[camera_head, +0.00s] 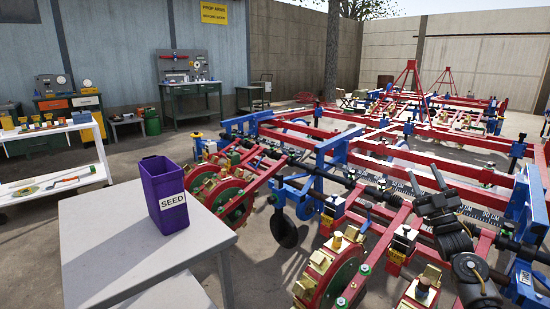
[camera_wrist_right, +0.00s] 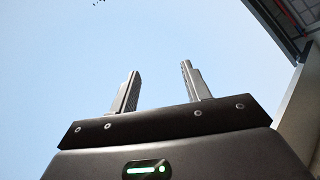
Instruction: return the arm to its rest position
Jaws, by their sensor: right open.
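My right arm comes in at the lower right of the head view, over the red and blue planter. Its gripper (camera_head: 432,192) points up and away, above the planter's frame, and looks empty. In the right wrist view my right gripper's two fingers (camera_wrist_right: 160,88) stand apart against open sky, with nothing between them. My left gripper is not in view.
The planter (camera_head: 320,160) with red and blue bars fills the right half. A grey table (camera_head: 100,230) holds a purple bin (camera_head: 163,195) labelled SEED. A white shelf cart (camera_head: 60,178) stands at the left. Bare floor (camera_head: 120,148) lies behind the table.

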